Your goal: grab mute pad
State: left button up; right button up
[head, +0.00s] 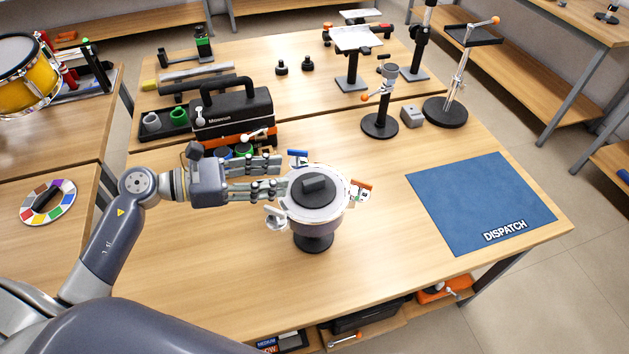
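A dark grey round pad with a raised black block on top, which looks like the mute pad (315,188), lies on a white-rimmed round drum (300,215). The drum stands on a black pedestal (314,243) near the middle of the table, with clips around its rim. My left gripper (283,176) reaches in from the left. Its fingers are apart and nothing shows between them. The fingertips are at the drum's left rim in the picture, left of the black block; I cannot tell whether they touch. My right gripper is not in view.
A blue DISPATCH mat (480,203) lies on the table (400,270) at right. Black stands (379,126) and a black toolbox (232,110) are behind. A yellow drum (25,85) and a colour wheel (62,205) are on the left tables. The front tabletop is clear.

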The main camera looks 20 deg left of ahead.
aim_at(309, 181)
pick_arm(q)
jog(key=f, duration=0.2)
jog(key=w+d+f+p, duration=0.1)
jog(key=shift+r+p+x, duration=0.2)
jog(key=shift+p+x, duration=0.45)
jog(key=shift+x, duration=0.4)
jog(key=p+x, duration=0.1)
jog(key=x, duration=0.2)
jog(key=shift+w+d+f, duration=0.15)
jog(key=shift+d+f, duration=0.05)
jog(key=shift+d, duration=0.15)
jog(key=shift+w+d+f, duration=0.1)
jog(key=shift+w+d, duration=0.05)
jog(key=c, duration=0.6)
grip_shut()
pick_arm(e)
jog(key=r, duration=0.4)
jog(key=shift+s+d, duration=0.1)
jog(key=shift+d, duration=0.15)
